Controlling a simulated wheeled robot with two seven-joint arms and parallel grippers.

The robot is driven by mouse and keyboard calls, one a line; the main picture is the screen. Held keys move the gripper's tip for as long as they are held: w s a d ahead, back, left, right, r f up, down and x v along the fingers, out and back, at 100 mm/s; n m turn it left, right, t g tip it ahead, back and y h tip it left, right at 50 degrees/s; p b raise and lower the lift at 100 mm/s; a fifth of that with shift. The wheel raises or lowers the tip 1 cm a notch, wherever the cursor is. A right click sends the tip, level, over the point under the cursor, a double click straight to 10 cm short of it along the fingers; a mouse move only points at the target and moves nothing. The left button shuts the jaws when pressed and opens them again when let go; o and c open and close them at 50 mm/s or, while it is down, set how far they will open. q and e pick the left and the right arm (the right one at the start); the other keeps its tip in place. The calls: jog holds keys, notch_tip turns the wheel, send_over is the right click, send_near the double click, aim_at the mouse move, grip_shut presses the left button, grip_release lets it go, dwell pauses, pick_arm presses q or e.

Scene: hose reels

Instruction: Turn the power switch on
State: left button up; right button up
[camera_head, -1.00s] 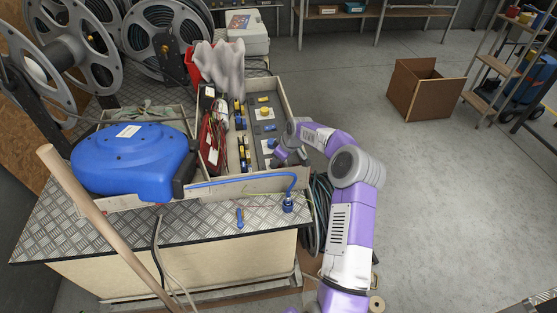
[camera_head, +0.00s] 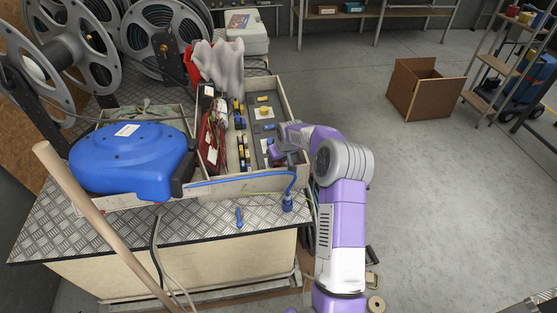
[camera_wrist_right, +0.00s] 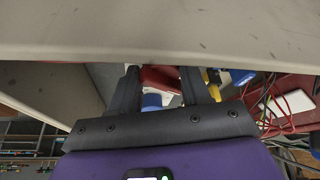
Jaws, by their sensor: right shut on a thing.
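A grey panel (camera_head: 256,130) with yellow knobs (camera_head: 264,111) lies in the right part of the open wooden box. My right gripper (camera_head: 274,153) is at the near end of this panel, inside the box's right wall. In the right wrist view my right gripper (camera_wrist_right: 163,84) has its dark fingers on both sides of a red part (camera_wrist_right: 160,78), shut on it. A blue and white piece (camera_wrist_right: 151,101) shows just below the red part. I cannot tell for certain that the red part is the power switch; the fingers and arm hide it in the head view. My left gripper is not in view.
The box's wooden wall (camera_head: 240,184) stands close around the gripper. A blue hose reel (camera_head: 130,160) is to the left, with its hose running to a blue end (camera_head: 287,203). Red cables (camera_head: 212,140) lie in the box. The floor at right is mostly clear.

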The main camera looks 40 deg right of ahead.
jog(key=m, duration=0.1)
jog(key=m+h, duration=0.1)
jog(key=m, duration=0.1)
jog(key=shift+w+a+m, duration=0.25)
jog(key=shift+a+m, duration=0.05)
jog(key=shift+a, duration=0.1)
jog(key=m+g+h, duration=0.1)
jog(key=m, duration=0.1)
jog(key=shift+m, duration=0.4)
jog(key=m, duration=0.2)
jog(key=m+g+h+p, duration=0.1)
jog(key=m, duration=0.2)
jog(key=shift+w+r+g, duration=0.15)
jog(key=shift+w+g, duration=0.05)
jog(key=shift+g, duration=0.1)
jog(key=shift+m+h, duration=0.3)
jog(key=shift+m, duration=0.3)
jog(key=shift+c, duration=0.2)
jog(key=o, duration=0.7)
jog(key=shift+d, duration=0.1)
jog(key=shift+c, duration=0.2)
jog(key=o, duration=0.4)
jog(key=shift+g, duration=0.3)
jog(key=shift+c, duration=0.2)
jog(key=shift+s, duration=0.1)
